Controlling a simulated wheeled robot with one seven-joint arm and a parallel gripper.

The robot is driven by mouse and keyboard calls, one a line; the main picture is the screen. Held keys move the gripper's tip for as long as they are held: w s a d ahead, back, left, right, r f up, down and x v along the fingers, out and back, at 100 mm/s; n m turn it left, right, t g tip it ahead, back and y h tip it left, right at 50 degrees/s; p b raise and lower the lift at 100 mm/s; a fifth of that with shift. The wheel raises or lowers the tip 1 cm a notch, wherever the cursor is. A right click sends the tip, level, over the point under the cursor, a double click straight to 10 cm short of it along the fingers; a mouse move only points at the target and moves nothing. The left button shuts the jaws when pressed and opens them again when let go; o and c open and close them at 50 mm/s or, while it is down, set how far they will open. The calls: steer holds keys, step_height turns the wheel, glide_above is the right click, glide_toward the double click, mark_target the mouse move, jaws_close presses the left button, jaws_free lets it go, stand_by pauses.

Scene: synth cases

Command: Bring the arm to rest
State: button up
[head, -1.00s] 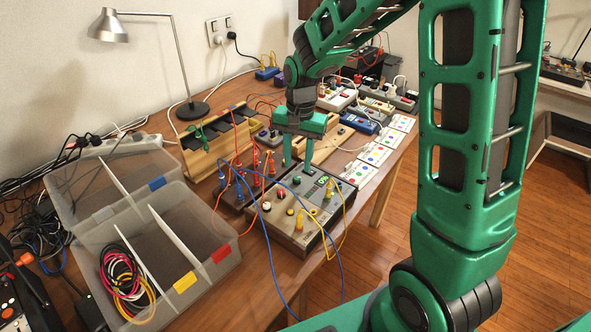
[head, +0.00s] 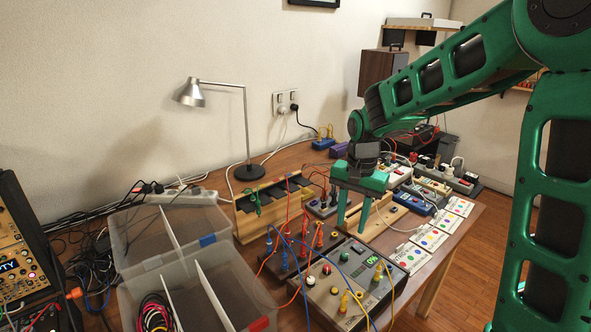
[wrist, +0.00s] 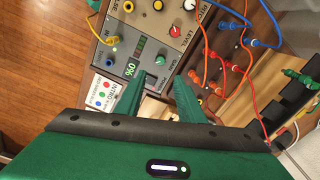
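My gripper (head: 351,228) hangs pointing down just above the back edge of a grey control box (head: 330,312) on the table. Its two green fingers are apart with nothing between them. The wrist view also shows the gripper (wrist: 158,82) open and empty, with the box (wrist: 150,40) beyond the fingertips. The box has knobs, yellow and blue leads and a small lit green display (wrist: 132,62). My arm reaches in from the right, bent at the elbow. I cannot tell the exact gap between fingertips and box.
A wooden rack (head: 246,222) with dark slots and a patch block with red and blue plugs (head: 283,252) stand left of the gripper. A desk lamp (head: 247,130) is behind. A clear divided bin (head: 145,285) is front left. Coloured-dot cards (head: 430,238) lie right.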

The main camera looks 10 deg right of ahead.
steer(key=s+d+r, duration=0.4)
steer(key=s+d, duration=0.7)
steer(key=s, duration=0.1)
steer(key=s+d+n, duration=0.1)
steer(key=s+d, duration=0.1)
steer(key=s, duration=0.6)
steer(key=s+d, duration=0.2)
steer(key=s, duration=0.7)
steer(key=shift+s+d+f+n, duration=0.2)
steer(key=shift+s+d+n, duration=0.05)
steer(key=shift+d+n, duration=0.15)
steer(key=shift+w+f, duration=0.25)
steer(key=shift+w, duration=0.4)
